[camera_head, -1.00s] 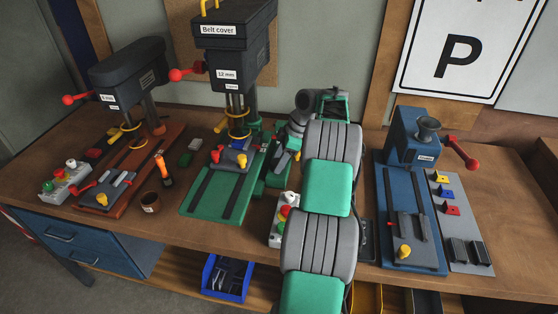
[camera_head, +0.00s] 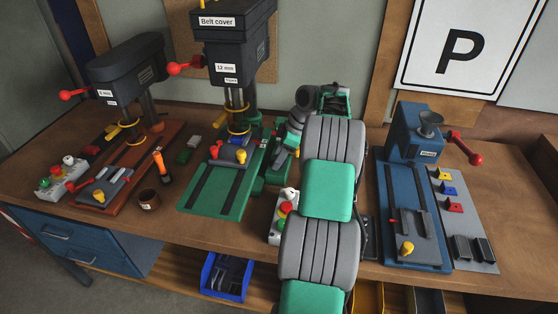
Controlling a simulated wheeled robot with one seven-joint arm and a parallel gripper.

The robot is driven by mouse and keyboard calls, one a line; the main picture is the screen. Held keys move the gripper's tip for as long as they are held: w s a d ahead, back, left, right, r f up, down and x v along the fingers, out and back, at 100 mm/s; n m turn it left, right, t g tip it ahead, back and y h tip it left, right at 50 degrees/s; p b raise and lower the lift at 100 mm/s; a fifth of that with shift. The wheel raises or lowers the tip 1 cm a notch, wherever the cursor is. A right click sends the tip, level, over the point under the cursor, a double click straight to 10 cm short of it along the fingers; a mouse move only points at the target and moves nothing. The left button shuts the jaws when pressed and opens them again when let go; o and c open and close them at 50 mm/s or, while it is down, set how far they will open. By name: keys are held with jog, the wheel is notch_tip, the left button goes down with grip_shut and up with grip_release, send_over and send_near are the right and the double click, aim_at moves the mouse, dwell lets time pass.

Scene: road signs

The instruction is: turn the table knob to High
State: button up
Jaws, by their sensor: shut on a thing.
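The green drill press (camera_head: 235,60), labelled "Belt cover" and "12 mm", stands at the back middle of the bench. Its green slotted base (camera_head: 216,190) reaches toward the front edge. My arm rises from the bottom of the head view, and its wrist bends over and down to the left. My gripper (camera_head: 274,166) is low at the right side of this press, beside its column and base. It is shut on a part there, which I take to be the table knob. The knob, its pointer and the High mark are hidden or too small to make out.
A smaller drill press (camera_head: 126,70) stands at left and a blue machine (camera_head: 414,135) with a red-knobbed crank at right. A control box (camera_head: 275,228) sits close beside my arm.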

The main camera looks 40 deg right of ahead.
jog(key=m+h+b, duration=0.1)
jog(key=m+b, duration=0.1)
jog(key=m+t+b, duration=0.1)
jog(key=m+b, duration=0.2)
jog(key=shift+a+f+h, duration=0.2)
jog(key=shift+h, duration=0.2)
jog(key=shift+a+r+m+h+b, duration=0.1)
jog(key=shift+m+h+b, duration=0.35)
jog(key=shift+m+b, duration=0.55)
jog(key=shift+r+m+h+b, duration=0.1)
jog(key=shift+m+h+b, duration=0.45)
jog(key=shift+m, duration=0.85)
jog(key=o, duration=1.4)
jog(key=shift+c, duration=0.2)
jog(key=v, duration=0.8)
jog(key=shift+f, duration=0.1)
